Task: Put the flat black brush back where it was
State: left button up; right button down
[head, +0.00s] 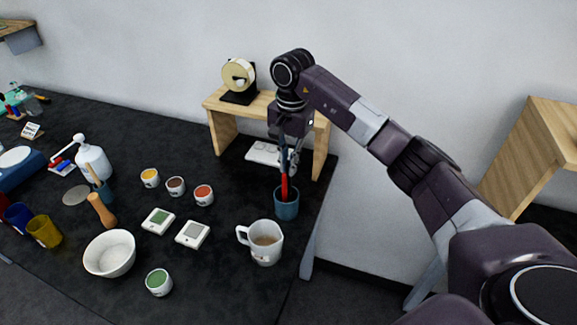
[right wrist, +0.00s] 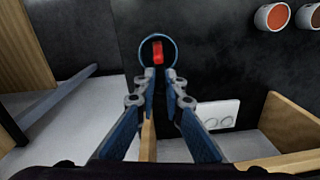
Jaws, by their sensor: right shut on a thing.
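My right gripper (head: 287,168) points down above a small teal cup (head: 286,208) and is shut on a slim brush. The brush's red lower part (head: 284,187) runs down from the fingers to the cup's mouth. Its upper part is mostly hidden by the fingers, and I see no black on it. In the right wrist view, the red end (right wrist: 158,52) shows inside the ring of the cup's rim (right wrist: 143,42), between and beyond the fingertips (right wrist: 165,78). I cannot tell whether it touches the cup's bottom. My left gripper is not in view.
A white mug (head: 264,247) stands just left of and nearer than the cup. A wooden riser (head: 222,130) stands behind the gripper, with a white palette (head: 262,153) under it. The black table's right edge is close to the cup. Paint pots (head: 204,195) lie to the left.

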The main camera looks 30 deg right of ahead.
jog(key=shift+f, duration=0.85)
jog(key=c, duration=2.5)
grip_release()
jog(key=shift+f, duration=0.1)
jog(key=o, duration=0.5)
